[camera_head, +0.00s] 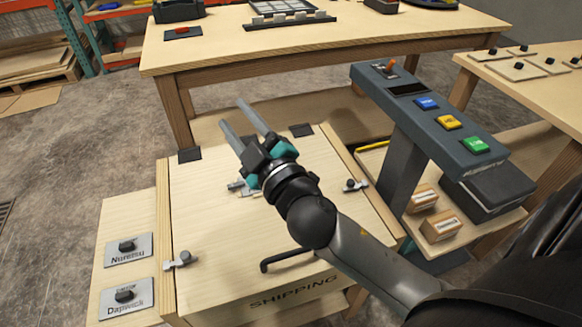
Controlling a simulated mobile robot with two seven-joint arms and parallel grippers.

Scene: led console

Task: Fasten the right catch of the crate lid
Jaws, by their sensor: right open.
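The wooden crate lid (210,220) lies flat and looks closed, with a black handle (285,261) near its front edge, above the word SHIPPING. The right catch (357,185) is a small metal piece with a dark knob at the lid's right edge. The left catch (180,261) is similar, at the left edge. I cannot tell whether either is fastened. My right gripper (232,111) is open and empty over the back part of the lid, to the left of the right catch and apart from it. It partly hides a small metal piece (236,186). My left gripper is out of view.
A console (420,100) with blue, yellow and green buttons and an orange-topped lever stands at the right. Small boxes (440,227) sit on a low shelf beneath it. A workbench (330,45) stands behind the crate. Two labelled knob plates (128,248) are at the left.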

